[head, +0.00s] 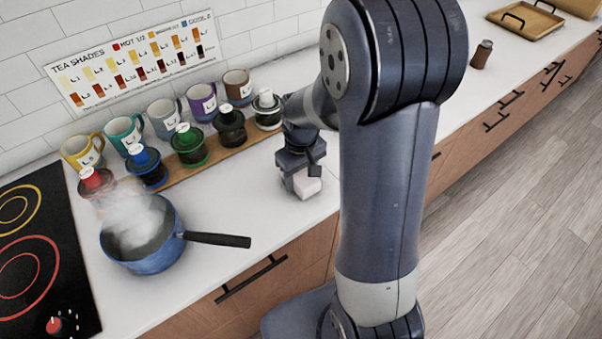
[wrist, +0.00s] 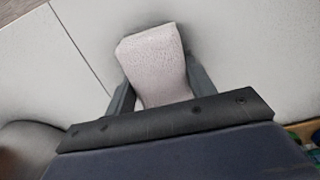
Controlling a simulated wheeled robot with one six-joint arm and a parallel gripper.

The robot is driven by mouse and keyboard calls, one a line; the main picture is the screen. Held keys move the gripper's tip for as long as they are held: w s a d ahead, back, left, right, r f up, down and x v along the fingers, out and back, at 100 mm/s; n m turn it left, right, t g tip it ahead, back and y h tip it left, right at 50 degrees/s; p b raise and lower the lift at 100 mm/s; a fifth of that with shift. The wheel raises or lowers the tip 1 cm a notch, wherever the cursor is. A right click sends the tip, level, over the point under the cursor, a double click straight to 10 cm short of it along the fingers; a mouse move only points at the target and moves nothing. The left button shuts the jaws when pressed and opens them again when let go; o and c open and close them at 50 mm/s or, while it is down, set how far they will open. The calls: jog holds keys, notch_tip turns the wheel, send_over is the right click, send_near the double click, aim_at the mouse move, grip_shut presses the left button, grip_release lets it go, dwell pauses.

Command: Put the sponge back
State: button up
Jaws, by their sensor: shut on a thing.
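The sponge (head: 306,185) is a small pale pinkish-white block. In the head view it hangs under my gripper (head: 300,172), over the white counter near its front edge. In the wrist view the sponge (wrist: 153,62) sits between the two dark fingers of my gripper (wrist: 160,85), which are shut on its sides. Its far end sticks out past the fingertips. I cannot tell whether its underside touches the counter. My arm hides part of the counter behind and to the right.
A blue steaming pot (head: 145,240) stands left, its black handle (head: 218,239) pointing toward my gripper. Several lidded jars on a wooden board (head: 215,151) and several mugs (head: 203,100) line the wall. A black cooktop (head: 38,265) is far left. A wooden tray (head: 525,22) lies far right.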

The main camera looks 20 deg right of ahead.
aim_at(301, 174)
jog(key=shift+f, duration=0.1)
jog(key=shift+f, duration=0.15)
jog(key=o, duration=0.9)
jog(key=shift+o, duration=0.2)
notch_tip(301, 174, up, 12)
jog(key=shift+r, duration=0.25)
jog(key=shift+f, duration=0.1)
notch_tip(301, 174, down, 12)
jog(key=shift+f, duration=0.25)
jog(key=shift+r, duration=2.1)
